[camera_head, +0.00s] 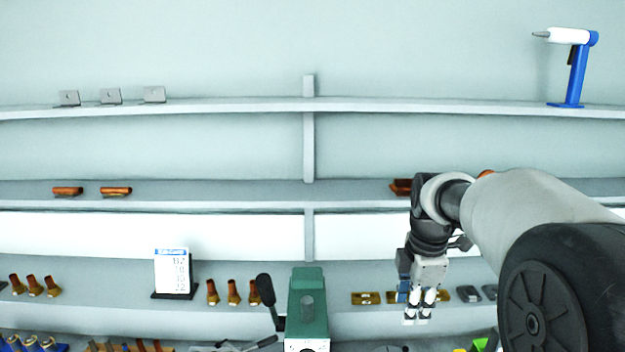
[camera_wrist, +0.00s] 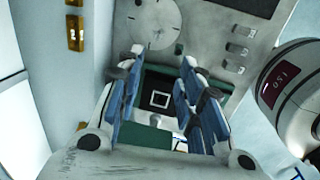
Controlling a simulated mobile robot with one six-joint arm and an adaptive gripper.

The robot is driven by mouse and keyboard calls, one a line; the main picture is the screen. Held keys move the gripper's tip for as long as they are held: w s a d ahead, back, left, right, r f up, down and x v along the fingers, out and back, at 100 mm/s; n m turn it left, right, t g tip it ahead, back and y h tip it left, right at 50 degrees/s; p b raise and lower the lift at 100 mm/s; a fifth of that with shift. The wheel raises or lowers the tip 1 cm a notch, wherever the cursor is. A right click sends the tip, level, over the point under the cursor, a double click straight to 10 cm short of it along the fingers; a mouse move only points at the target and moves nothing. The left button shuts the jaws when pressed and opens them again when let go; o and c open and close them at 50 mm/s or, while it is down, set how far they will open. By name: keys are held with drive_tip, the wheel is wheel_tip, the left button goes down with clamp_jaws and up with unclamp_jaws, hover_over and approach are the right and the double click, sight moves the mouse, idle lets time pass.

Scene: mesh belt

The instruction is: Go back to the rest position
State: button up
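My gripper (camera_head: 418,316) hangs at the right of the head view, pointing down in front of the lower shelf. In the wrist view my gripper (camera_wrist: 160,100) shows its two blue-padded fingers apart, with nothing held between them. Below and beyond the fingers lies a dark square with a white outline (camera_wrist: 160,99), framed in green. I cannot tell what that square belongs to. My arm reaches in from the right edge of the head view and hides part of the shelves.
A green machine (camera_head: 307,300) with a black-handled lever stands at the bottom centre. Shelves (camera_head: 200,206) behind carry brass and copper parts (camera_head: 232,292), a white sign (camera_head: 172,271) and a blue-and-white tool (camera_head: 575,70). Open space lies left of my arm, above the machine.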

drive_tip(key=s+a+r+m+t, duration=0.1)
drive_tip(key=s+a+r+m, duration=0.1)
drive_tip(key=s+m, duration=0.45)
drive_tip(key=s+a+r+m+t, duration=0.1)
drive_tip(key=s+a+r+m, duration=0.15)
drive_tip(key=s, duration=0.65)
drive_tip(key=s+f+m+b, duration=0.1)
drive_tip(key=s+f+m, duration=0.1)
drive_tip(key=s+m, duration=0.2)
drive_tip(key=s+a+f+m+t, duration=0.1)
drive_tip(key=s+f+m, duration=0.2)
drive_tip(key=s, duration=0.5)
drive_tip(key=shift+a+f+m+b, duration=0.3)
drive_tip(key=shift+m+b, duration=0.05)
drive_tip(key=shift+m, duration=0.55)
